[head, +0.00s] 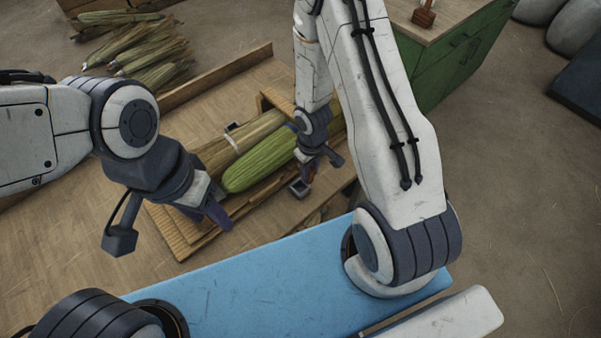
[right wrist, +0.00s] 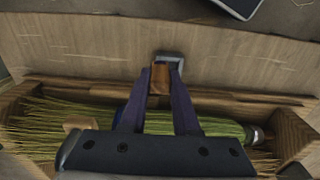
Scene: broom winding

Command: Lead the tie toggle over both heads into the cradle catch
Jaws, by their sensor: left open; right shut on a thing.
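Two broom heads lie side by side in a wooden cradle (head: 195,240): a green one (head: 265,160) nearer me and a tan one (head: 240,142) behind it. My right gripper (right wrist: 159,80) is shut on the brown wooden toggle (right wrist: 160,76). In the right wrist view the toggle is at the grey square catch (right wrist: 170,56) on the cradle's side; I cannot tell whether it is seated. The catch also shows in the head view (head: 299,188), just below my right gripper (head: 309,172). My left gripper (head: 214,213) is open at the cradle's left end. The tie's cord is not clearly visible.
Loose broom bundles (head: 145,50) lie on the floor at the upper left. A green cabinet (head: 455,60) stands at the upper right, with dark sacks (head: 575,30) beyond it. Open floor (head: 510,190) lies to the right.

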